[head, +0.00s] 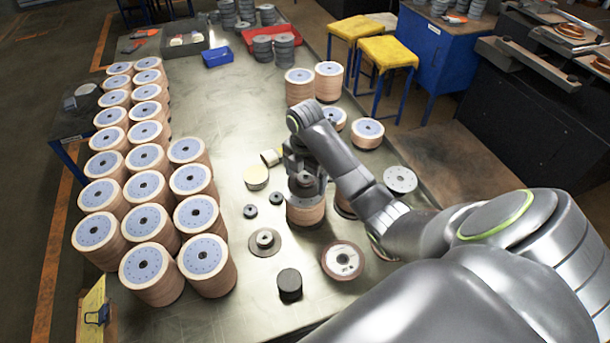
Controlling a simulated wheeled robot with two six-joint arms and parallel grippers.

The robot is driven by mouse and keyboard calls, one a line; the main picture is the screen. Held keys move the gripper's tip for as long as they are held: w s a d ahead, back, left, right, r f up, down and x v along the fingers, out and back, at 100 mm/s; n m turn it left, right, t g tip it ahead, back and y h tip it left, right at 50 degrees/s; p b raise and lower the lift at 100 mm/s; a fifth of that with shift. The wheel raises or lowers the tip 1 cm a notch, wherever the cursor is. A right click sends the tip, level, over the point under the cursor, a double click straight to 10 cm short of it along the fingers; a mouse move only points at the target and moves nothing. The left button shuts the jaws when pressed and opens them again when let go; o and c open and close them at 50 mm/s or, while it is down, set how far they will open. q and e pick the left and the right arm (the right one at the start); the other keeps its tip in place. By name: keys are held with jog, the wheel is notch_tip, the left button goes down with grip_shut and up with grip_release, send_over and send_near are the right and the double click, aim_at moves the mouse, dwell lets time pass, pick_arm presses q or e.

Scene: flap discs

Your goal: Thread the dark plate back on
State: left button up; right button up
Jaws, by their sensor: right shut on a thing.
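My right gripper (304,172) is in the middle of the table, pointing down over a tan stack of flap discs (306,212). It is shut on a small dark grey round piece (305,184) at the top of this stack. The fingers hide part of it, so I cannot tell whether it is the dark plate or whether it touches the stack. My left gripper is not in view.
Two small dark rings (276,198), a black cylinder (289,284) and a brown disc (343,260) lie close by. Many disc stacks (145,262) fill the table's left side. More stacks (328,80) stand behind. The table centre (225,120) is clear.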

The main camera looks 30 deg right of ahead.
jog(key=shift+f, duration=0.1)
jog(key=shift+f+b, duration=0.65)
jog(key=shift+f, duration=0.6)
jog(key=o, duration=1)
jog(key=shift+o, duration=0.2)
